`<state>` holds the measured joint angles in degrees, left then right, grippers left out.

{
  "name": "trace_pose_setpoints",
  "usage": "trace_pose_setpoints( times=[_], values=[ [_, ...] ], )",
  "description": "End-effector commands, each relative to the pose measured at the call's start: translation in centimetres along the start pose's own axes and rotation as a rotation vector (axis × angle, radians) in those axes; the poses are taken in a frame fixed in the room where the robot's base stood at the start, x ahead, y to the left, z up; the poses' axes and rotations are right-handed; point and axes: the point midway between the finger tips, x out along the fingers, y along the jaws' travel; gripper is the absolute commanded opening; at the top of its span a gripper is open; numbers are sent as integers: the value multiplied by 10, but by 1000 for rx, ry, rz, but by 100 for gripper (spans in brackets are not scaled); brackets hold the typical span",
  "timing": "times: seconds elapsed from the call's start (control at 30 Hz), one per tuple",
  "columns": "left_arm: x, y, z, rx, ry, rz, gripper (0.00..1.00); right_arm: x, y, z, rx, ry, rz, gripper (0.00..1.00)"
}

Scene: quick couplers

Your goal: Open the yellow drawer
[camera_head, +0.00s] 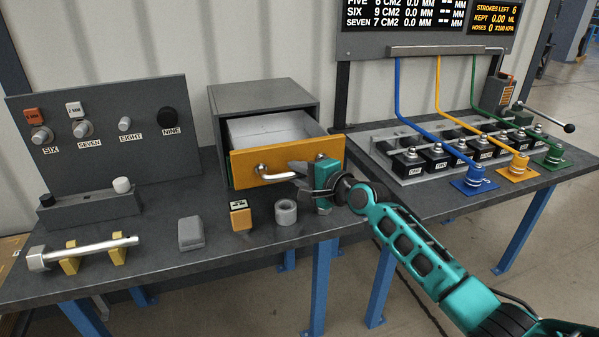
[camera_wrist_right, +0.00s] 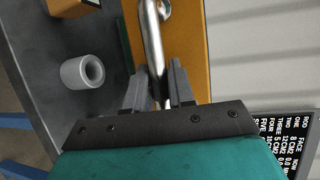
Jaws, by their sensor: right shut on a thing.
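The yellow drawer (camera_head: 240,170) stands pulled out of its grey cabinet (camera_head: 262,96), and its white inside (camera_head: 275,127) shows from above. A silver bar handle (camera_head: 275,176) is fixed to the yellow front. My right gripper (camera_head: 298,178) reaches in from the right and is shut on the right part of the handle. In the right wrist view the two fingers (camera_wrist_right: 159,90) sit on either side of the silver handle (camera_wrist_right: 152,45), with the yellow front (camera_wrist_right: 190,45) behind. My left gripper is not in view.
A grey ring (camera_head: 286,212), a yellow block (camera_head: 240,215) and a grey block (camera_head: 191,233) stand on the bench in front of the drawer. A silver tool (camera_head: 85,251) lies on yellow supports at left. A connector rack (camera_head: 400,173) with coloured hoses is at right.

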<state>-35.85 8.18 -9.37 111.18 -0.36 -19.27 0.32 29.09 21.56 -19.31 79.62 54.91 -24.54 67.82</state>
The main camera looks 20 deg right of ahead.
Motion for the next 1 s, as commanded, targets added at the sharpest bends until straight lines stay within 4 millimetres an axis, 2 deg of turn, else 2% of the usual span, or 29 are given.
trace_pose_setpoints(
  times=[0.47,0.5,0.7,1.0],
  values=[
    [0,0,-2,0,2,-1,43,0,-1,-1,0,1,-2,0],
    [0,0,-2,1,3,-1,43,0,-1,-1,0,1,-2,25],
    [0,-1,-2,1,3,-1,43,0,0,0,0,1,-1,44],
    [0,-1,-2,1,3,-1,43,-3,0,0,0,1,-1,44]
  ],
)
